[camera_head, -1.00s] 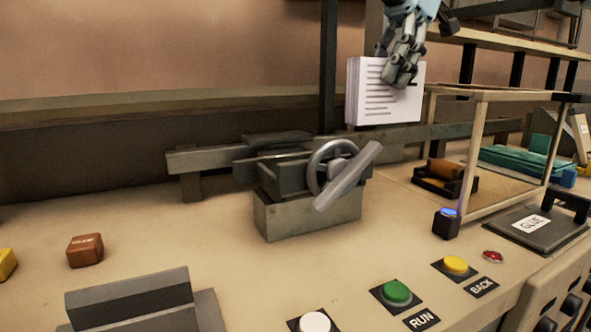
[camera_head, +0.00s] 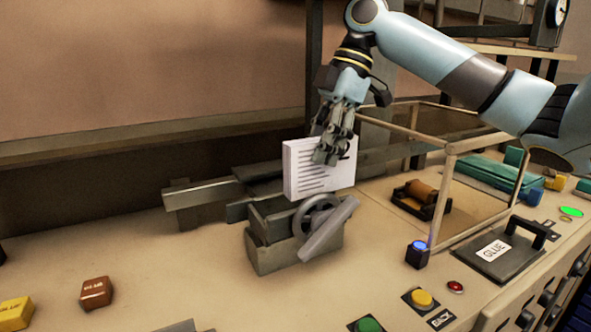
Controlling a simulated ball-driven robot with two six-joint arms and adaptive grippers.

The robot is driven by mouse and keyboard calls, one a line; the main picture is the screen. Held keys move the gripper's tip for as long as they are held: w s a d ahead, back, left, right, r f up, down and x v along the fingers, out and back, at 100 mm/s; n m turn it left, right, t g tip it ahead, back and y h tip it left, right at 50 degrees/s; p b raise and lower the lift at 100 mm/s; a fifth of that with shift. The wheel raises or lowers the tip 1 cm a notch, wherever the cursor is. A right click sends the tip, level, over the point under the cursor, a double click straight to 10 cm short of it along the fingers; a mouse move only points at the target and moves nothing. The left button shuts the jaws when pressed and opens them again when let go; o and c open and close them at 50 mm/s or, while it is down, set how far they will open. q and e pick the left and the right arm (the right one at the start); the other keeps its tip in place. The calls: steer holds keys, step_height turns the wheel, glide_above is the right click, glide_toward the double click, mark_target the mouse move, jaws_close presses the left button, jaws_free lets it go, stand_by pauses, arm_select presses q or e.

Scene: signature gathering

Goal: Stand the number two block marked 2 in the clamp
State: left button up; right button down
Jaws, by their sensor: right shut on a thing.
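A white block of pages with printed lines (camera_head: 303,172) is held upright by my right gripper (camera_head: 328,155), which is shut on it near its right side. A mark at its upper right is mostly behind the fingers, so I cannot read a 2. The grey clamp (camera_head: 295,255), with a round handwheel and a slanted bar on its front, stands on the bench. The block is just above and behind the clamp's handwheel; I cannot tell whether it touches the clamp. My left gripper is not in view.
A wooden-framed clear case (camera_head: 447,190) stands right of the clamp, near the right arm. A grey rail (camera_head: 205,195) runs behind the clamp. A GLUE plate (camera_head: 495,250), push buttons and small brown (camera_head: 96,292) and yellow (camera_head: 17,313) blocks lie around.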

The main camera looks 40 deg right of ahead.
mark_target(295, 183)
steer(key=w+a+f, duration=0.2)
steer(key=w+a, duration=0.1)
steer(key=shift+w+f+p, duration=0.1)
steer(key=shift+f+p, duration=0.2)
steer(key=shift+p, duration=0.1)
step_height(295, 183, down, 4)
steer(key=shift+r+p, duration=0.15)
steer(key=shift+p, duration=0.35)
steer(key=shift+f, duration=0.2)
steer(key=shift+f, duration=0.1)
steer(key=c, duration=1)
jaws_free()
steer(key=shift+b+v, duration=0.7)
steer(key=shift+v, duration=3.2)
steer(key=shift+f, duration=0.1)
